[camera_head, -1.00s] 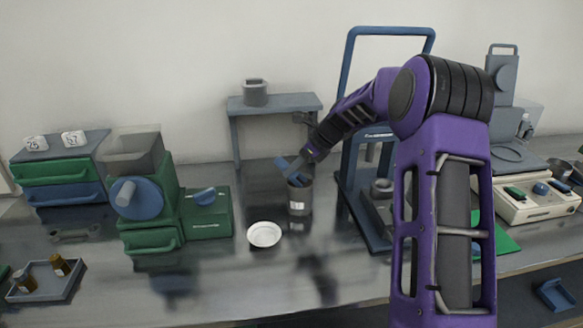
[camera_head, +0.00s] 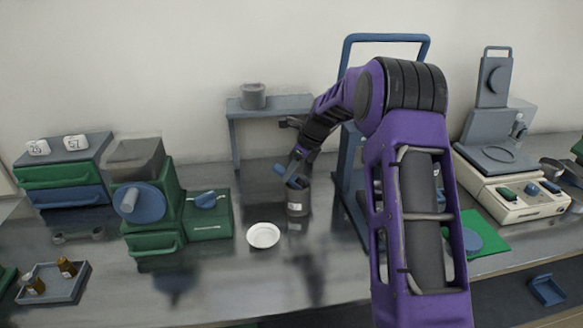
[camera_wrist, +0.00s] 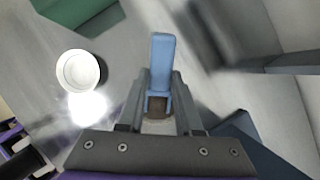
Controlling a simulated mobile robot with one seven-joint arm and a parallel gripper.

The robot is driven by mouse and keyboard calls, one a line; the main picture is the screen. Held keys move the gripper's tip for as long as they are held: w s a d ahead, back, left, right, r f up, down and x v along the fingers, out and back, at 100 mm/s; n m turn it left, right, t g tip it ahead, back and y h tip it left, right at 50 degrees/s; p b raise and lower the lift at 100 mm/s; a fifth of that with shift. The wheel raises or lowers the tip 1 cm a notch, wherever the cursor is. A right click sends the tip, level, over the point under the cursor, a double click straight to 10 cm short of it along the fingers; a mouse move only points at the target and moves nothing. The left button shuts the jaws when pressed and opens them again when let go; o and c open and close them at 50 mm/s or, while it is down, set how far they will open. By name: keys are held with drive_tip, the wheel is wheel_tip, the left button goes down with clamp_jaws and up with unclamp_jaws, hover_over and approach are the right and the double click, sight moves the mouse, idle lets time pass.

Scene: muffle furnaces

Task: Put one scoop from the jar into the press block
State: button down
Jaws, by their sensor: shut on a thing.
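The dark grey jar (camera_head: 298,203) with a white label stands on the bench in the middle. My gripper (camera_head: 293,168) is right over its mouth, pointing down, shut on a blue scoop (camera_head: 281,171). In the wrist view the blue scoop (camera_wrist: 162,60) shows between my fingers (camera_wrist: 160,85), with a brown patch below it. Whether the scoop's bowl is inside the jar, and what it holds, I cannot tell. The blue press frame (camera_head: 349,165) stands right of the jar. My arm hides most of its middle, and I cannot make out the press block.
A green mill-like machine (camera_head: 150,205) stands left. A grey raised shelf (camera_head: 275,106) with a grey pot (camera_head: 252,96) is behind. A balance-like instrument (camera_head: 515,195) stands right. The bench front near the dish is clear.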

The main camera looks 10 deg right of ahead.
sight(281, 168)
drive_tip(key=shift+w+a+r+g+h+p, duration=0.2)
drive_tip(key=shift+g+h+p, duration=0.25)
drive_tip(key=shift+p, duration=0.8)
drive_tip(key=shift+w+a+r+g+h+p, duration=0.1)
drive_tip(key=shift+a+g+h+p, duration=0.1)
drive_tip(key=shift+g+h+p, duration=0.3)
drive_tip(key=shift+w+a+f+g+h, duration=0.2)
drive_tip(key=shift+g+h, duration=0.15)
drive_tip(key=shift+h, duration=0.4)
drive_tip(key=shift+w+a+g+h, duration=0.4)
drive_tip(key=shift+a+h, duration=0.1)
drive_tip(key=shift+h, duration=0.1)
drive_tip(key=shift+r, duration=0.15)
drive_tip(key=shift+w+a+r+h, duration=0.1)
drive_tip(key=shift+a+r+h, duration=0.1)
drive_tip(key=shift+r, duration=0.45)
drive_tip(key=shift+w+a+r+h, duration=0.1)
drive_tip(key=shift+a+r, duration=0.05)
drive_tip(key=shift+r, duration=0.45)
drive_tip(key=shift+d, duration=0.1)
